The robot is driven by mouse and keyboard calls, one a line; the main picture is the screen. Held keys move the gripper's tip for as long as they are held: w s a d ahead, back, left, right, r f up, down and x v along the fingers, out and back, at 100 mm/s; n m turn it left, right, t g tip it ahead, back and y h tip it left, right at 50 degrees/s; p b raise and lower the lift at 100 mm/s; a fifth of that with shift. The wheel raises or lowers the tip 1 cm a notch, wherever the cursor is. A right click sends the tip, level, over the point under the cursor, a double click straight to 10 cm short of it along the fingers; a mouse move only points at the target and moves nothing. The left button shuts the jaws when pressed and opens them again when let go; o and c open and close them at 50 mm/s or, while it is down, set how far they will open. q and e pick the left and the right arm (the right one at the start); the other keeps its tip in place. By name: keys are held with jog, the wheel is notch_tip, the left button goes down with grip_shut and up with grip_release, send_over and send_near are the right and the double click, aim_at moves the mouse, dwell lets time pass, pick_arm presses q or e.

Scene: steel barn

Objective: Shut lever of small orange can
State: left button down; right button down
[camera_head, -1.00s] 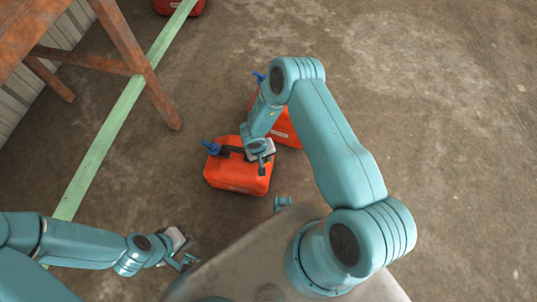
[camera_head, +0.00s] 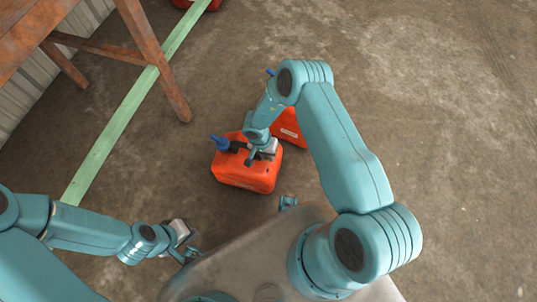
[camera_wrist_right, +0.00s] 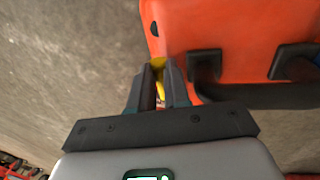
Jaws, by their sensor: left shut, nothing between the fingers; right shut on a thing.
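The nearer orange can (camera_head: 245,180) stands on the floor with a blue spout cap (camera_head: 219,143) and a dark handle on top. In the right wrist view its orange top (camera_wrist_right: 225,25) and dark handle (camera_wrist_right: 265,97) fill the upper right. My right gripper (camera_head: 251,160) is over the can's top, beside the handle. In the wrist view the right gripper (camera_wrist_right: 159,75) is shut on a small yellow lever (camera_wrist_right: 157,65) at the can's edge; the fingers hide much of it. My left gripper (camera_head: 188,256) is shut and empty, low at the left, apart from the can.
A second orange can (camera_head: 289,128) stands close behind, partly hidden by my right arm. A green beam (camera_head: 115,130) lies on the floor at the left, by a rusty steel table leg (camera_head: 160,65). A red can (camera_head: 205,4) is at the top edge. The floor at right is clear.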

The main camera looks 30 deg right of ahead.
dwell(0.3)
jog(key=c, duration=1.1)
grip_release()
